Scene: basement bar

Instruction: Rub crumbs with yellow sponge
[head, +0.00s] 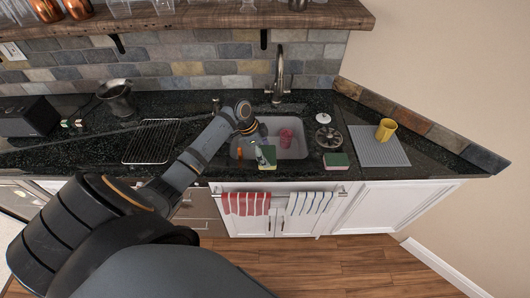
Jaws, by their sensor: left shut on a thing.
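My left gripper (262,152) reaches in from the left over the front edge of the sink. It is shut on a small sponge (267,167) with green and yellow showing, at the front rim of the sink. The gripper hides part of this sponge, and I cannot tell whether the sponge touches the counter. A second sponge (336,160), with a dark green top, lies on the counter right of the sink. I cannot make out crumbs on the dark speckled counter (215,165). My right gripper is not in view.
A pink cup (286,137) and a small orange item (239,153) are in the sink (297,150). A tap (279,78) stands behind it. A wire rack (151,141) lies left. A grey mat (365,150) with a yellow mug (386,129) is right. Towels (246,203) hang below.

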